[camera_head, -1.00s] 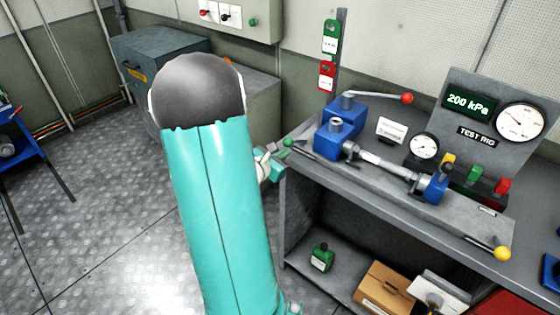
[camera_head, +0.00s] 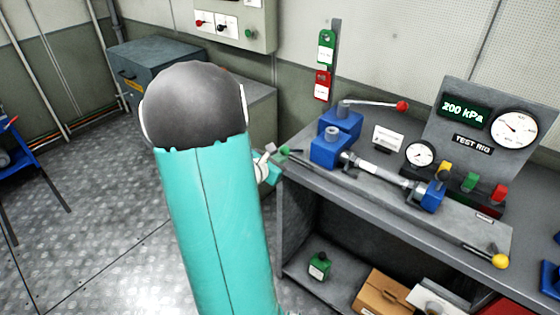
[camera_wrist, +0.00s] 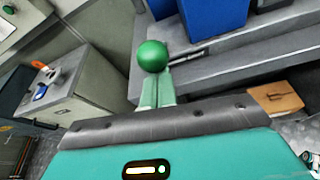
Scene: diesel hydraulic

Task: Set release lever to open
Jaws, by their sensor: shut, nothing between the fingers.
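A lever with a green ball knob (camera_head: 285,150) sits at the left front of the workbench; its thin rod runs right along the bench's front edge. I take it as the release lever, though no label on it is readable. In the wrist view the green knob (camera_wrist: 152,56) is right at my fingertips, in front of the rod. My gripper (camera_head: 272,156) is at the knob, on its left side in the head view. In the wrist view its pale green fingers (camera_wrist: 157,88) are together, with nothing between them. Whether they touch the knob is unclear.
A red-knob lever (camera_head: 402,106) and a yellow-knob lever (camera_head: 500,261) are on the same bench. Blue pump blocks (camera_head: 331,150) stand behind the green knob. A test rig panel (camera_head: 460,135) reads 200 kPa. A grey cabinet (camera_head: 160,70) is at the back left.

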